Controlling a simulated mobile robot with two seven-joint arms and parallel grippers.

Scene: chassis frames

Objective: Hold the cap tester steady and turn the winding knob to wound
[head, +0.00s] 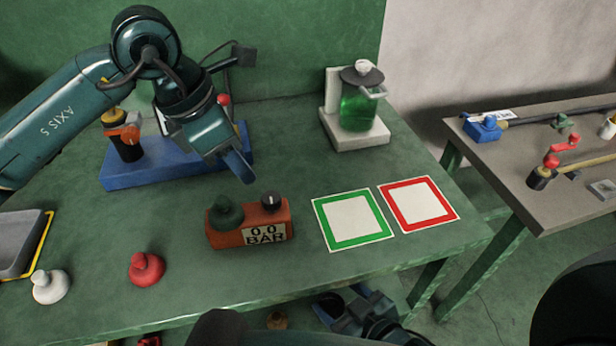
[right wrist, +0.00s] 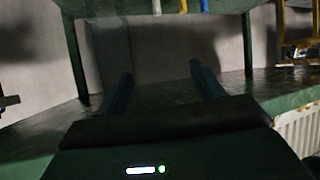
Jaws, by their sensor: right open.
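The cap tester (head: 225,238) is an orange-brown box on the green table in the head view. Its front label reads 00 BAR. A dark green cap-like piece (head: 226,212) sits on its left and a black knob (head: 271,201) with a pale mark on its right. My left gripper (head: 243,170) hangs above and behind the tester, apart from it; its finger gap is not clear. My right gripper (head: 362,308) is low, beyond the table's front edge, away from the tester. In the right wrist view its fingers (right wrist: 164,86) are apart with nothing between them.
A blue stand (head: 130,173) is behind my left arm. A green jar on a white base (head: 358,140) stands at the back. Green (head: 353,219) and red (head: 418,204) framed squares lie right of the tester. Red (head: 146,269) and white (head: 49,287) caps lie front left.

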